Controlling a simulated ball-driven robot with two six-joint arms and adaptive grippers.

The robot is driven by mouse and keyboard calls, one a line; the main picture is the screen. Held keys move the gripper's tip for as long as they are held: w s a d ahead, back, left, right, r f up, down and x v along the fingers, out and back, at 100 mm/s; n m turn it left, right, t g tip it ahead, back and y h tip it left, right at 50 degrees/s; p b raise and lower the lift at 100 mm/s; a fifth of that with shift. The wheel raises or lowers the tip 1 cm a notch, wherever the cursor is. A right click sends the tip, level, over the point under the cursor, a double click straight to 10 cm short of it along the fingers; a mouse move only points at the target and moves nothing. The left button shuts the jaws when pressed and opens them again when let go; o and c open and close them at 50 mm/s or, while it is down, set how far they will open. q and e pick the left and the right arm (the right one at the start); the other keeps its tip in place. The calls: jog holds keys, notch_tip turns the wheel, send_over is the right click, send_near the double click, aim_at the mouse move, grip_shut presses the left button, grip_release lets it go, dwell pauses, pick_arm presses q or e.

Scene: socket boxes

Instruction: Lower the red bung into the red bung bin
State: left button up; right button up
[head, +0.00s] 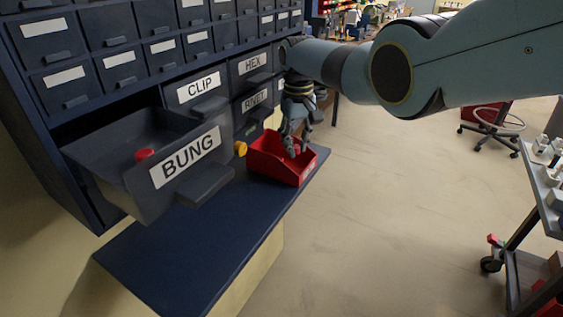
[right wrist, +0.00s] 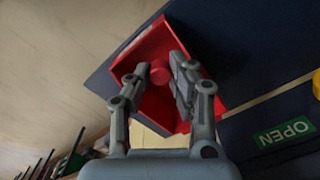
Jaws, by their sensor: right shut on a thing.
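The red open bin (head: 273,171) sits on the dark blue shelf, right of the pulled-out BUNG drawer. It also shows in the right wrist view (right wrist: 157,38). My right gripper (head: 292,146) points down at this bin, its fingertips at or inside its opening. In the right wrist view the gripper (right wrist: 155,74) is shut on a red bung (right wrist: 160,71), seen between the fingertips against the red bin. I cannot tell whether the bung touches the bin floor. Another red bung (head: 145,154) shows in the BUNG drawer (head: 130,183). My left gripper is not in view.
A yellow round thing (head: 240,149) is between the BUNG drawer and the red bin. The shelf (head: 180,255) is bare in front of the drawer. Closed CLIP (head: 200,86), HEX and RIVET drawers are behind. Open floor lies to the right, with a cart (head: 530,225) at the far right.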

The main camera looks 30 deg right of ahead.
jog(key=shift+f+b, duration=1.15)
jog(key=shift+f, duration=0.35)
jog(key=shift+f, duration=0.2)
jog(key=o, duration=0.8)
jog(key=shift+r, duration=0.1)
